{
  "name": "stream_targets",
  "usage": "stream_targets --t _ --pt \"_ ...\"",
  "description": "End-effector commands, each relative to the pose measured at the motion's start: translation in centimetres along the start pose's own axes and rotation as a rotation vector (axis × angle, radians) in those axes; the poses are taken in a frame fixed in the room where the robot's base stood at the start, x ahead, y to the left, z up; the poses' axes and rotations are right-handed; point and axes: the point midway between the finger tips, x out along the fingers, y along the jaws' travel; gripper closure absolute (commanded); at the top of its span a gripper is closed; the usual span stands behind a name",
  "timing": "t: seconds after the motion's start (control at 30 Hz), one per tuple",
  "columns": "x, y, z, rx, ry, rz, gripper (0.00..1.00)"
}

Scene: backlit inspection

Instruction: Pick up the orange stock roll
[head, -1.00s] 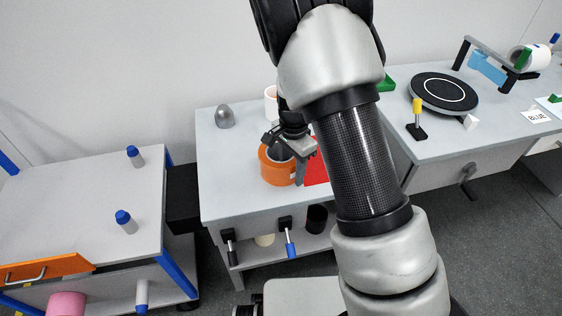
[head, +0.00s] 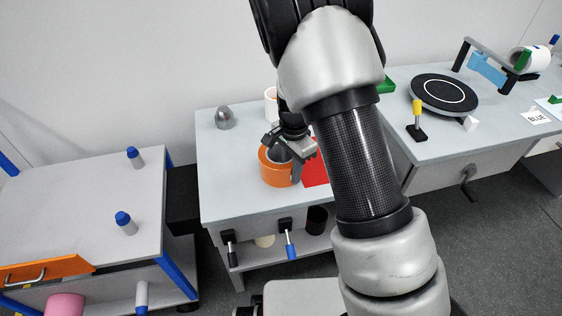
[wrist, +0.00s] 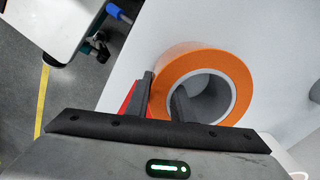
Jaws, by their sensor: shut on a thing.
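The orange stock roll (head: 272,172) stands on the light grey table in the middle of the head view, with its grey hollow core facing up. My gripper (head: 288,162) is at its right side, pointing down. In the wrist view the roll (wrist: 240,72) shows as an orange ring around a grey core. There my gripper (wrist: 163,98) has one finger inside the core and the other outside the ring, shut on the roll's wall. I cannot tell any gap between the roll and the table.
A red sheet (head: 315,175) lies right of the roll. A grey dome (head: 224,118) and a white roll (head: 271,97) stand behind it on the same table (head: 225,195). Clamps with handles (head: 290,240) hang at the front edge. A black turntable (head: 444,93) is on the right bench.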

Motion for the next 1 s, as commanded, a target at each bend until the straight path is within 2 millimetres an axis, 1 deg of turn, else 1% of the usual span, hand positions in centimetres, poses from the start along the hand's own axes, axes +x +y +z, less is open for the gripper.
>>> stream_targets --t 0.83,0.93,1.0 --pt "-0.2 -0.2 -0.1 0.001 0.002 -0.005 1.00" --pt "-0.6 -0.2 -0.1 0.001 0.002 -0.006 1.00" --pt "-1.3 -0.2 -0.1 0.001 0.002 -0.007 1.00"
